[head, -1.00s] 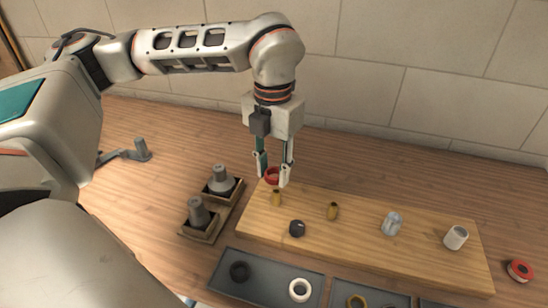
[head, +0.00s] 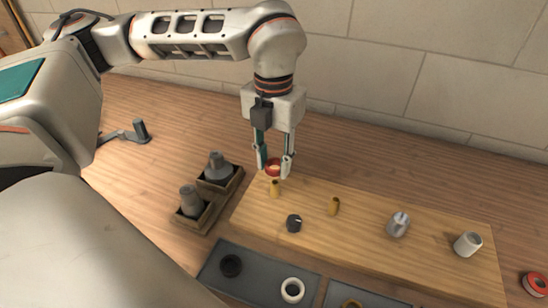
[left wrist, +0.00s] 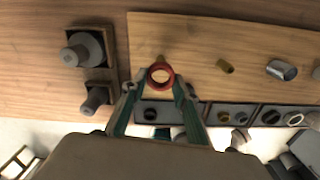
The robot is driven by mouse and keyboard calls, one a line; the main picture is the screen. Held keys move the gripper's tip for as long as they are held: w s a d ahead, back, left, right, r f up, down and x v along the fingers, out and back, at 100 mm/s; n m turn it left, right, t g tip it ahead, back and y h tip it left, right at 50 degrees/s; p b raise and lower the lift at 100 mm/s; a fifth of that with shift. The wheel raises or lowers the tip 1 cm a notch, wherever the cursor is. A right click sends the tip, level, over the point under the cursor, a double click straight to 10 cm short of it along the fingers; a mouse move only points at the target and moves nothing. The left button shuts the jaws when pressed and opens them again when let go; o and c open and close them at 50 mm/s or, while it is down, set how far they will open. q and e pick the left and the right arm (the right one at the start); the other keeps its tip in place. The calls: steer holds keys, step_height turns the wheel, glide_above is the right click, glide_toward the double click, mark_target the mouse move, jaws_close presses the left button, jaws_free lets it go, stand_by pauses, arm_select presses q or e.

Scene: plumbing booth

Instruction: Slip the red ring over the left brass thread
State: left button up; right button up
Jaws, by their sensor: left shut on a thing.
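The red ring (head: 273,168) is held between the fingertips of my left gripper (head: 273,166), which is shut on it. The left brass thread (head: 274,189) stands upright on the wooden board (head: 355,242). In the head view the ring shows just above and behind the thread's top, apart from it. In the left wrist view the ring (left wrist: 150,77) lies flat between the fingertips, and part of the brass thread (left wrist: 160,58) shows just past its upper edge. The height gap is hard to tell. My right gripper is not in view.
Wooden boxes with grey fittings (head: 191,201) sit left. A grey tray (head: 262,272) holds black and white rings in front.

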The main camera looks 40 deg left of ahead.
mark_target(274, 183)
arm_select(q)
steer(key=shift+f, duration=0.5)
steer(key=shift+f+b, duration=0.55)
steer(key=shift+b, duration=0.05)
steer(key=shift+f+b, duration=0.5)
steer(key=shift+f, duration=0.8)
steer(key=shift+f+b, duration=0.3)
steer(key=shift+b, duration=0.05)
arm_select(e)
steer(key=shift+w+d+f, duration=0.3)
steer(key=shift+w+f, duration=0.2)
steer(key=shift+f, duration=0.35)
arm_select(q)
steer(key=o, duration=0.9)
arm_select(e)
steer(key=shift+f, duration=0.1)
